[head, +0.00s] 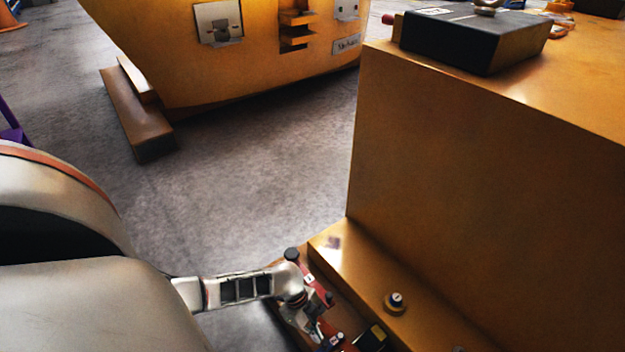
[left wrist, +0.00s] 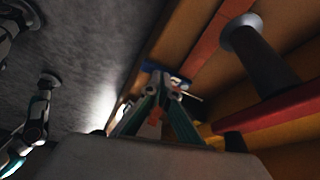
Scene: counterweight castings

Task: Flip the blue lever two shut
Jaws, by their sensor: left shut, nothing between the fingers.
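In the left wrist view a small blue part (left wrist: 168,73), which may be the blue lever, lies just beyond the fingertips of my left gripper (left wrist: 164,88). Its label is not readable and I cannot tell whether the fingers touch it. The gripper's two fingers meet at the tips with nothing between them. In the head view my left gripper (head: 313,328) is low in the picture, beside the panel at the foot of the orange block. No blue lever can be made out there; the arm and the frame's lower edge may hide it. My right gripper is not in view.
A red lever (head: 318,287) with a black knob stands beside my left wrist; a red bar (left wrist: 270,113) and a dark cylindrical knob (left wrist: 262,62) loom close on the wrist view's right. The big orange block (head: 470,190) walls off the right. Grey floor (head: 240,190) is clear beyond.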

